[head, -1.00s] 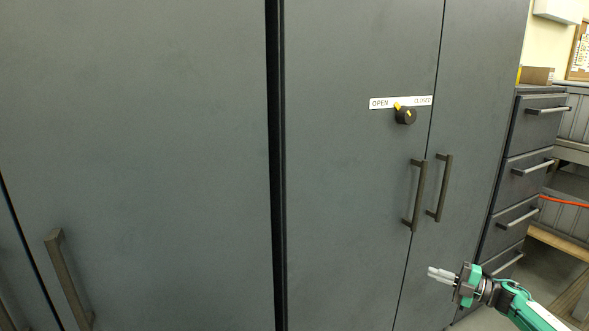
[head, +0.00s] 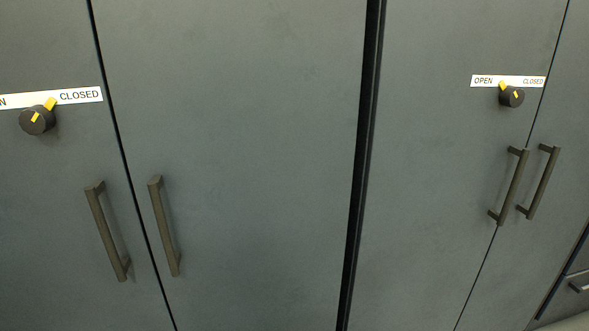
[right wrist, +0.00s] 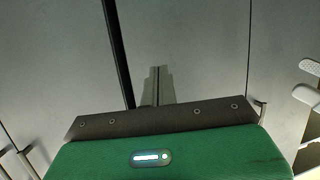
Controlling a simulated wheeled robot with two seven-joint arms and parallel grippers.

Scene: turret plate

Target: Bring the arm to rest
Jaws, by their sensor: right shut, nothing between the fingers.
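My right gripper (right wrist: 157,72) shows in the right wrist view, with its green body and dark plate in front. Its narrow fingers are together and hold nothing. Grey cabinet doors stand behind it; I see no contact with them. In the head view neither of my arms is in view, and my left gripper appears in no current frame.
Grey cabinets fill the head view, with a left handle pair (head: 108,232) and a right handle pair (head: 509,187) jutting out. The left knob (head: 37,120) has its yellow tab toward CLOSED. The right knob (head: 511,97) has its tab toward OPEN. Drawers (head: 579,283) stand at far right.

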